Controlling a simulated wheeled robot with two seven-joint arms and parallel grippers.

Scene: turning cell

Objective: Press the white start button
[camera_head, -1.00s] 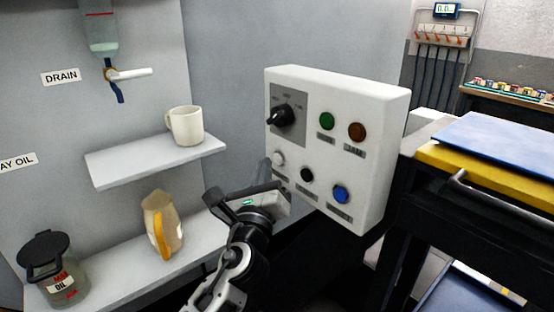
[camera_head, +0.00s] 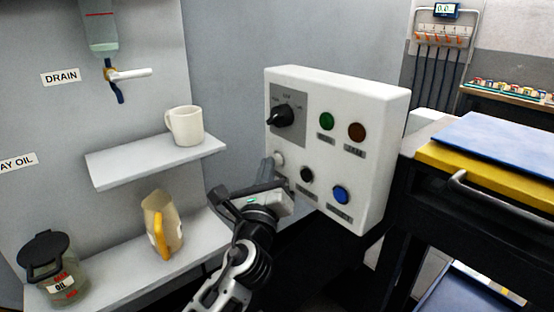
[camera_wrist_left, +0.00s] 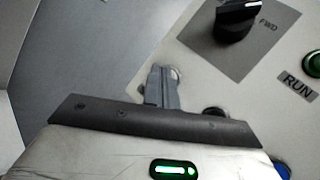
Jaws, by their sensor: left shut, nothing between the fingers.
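The white start button (camera_head: 278,159) is at the lower left of the white control box (camera_head: 385,110), below the black rotary knob (camera_head: 282,116). My left gripper (camera_head: 268,168) is shut and empty, with its fingertips at the button's left edge in the head view. In the left wrist view the shut fingers (camera_wrist_left: 161,86) point at the panel and cover part of the white button (camera_wrist_left: 176,73). I cannot tell whether the tips touch it. My right gripper is not in view.
A shelf with a mug (camera_head: 186,125) is at left. A cart with a yellow edge (camera_head: 480,178) stands close at right.

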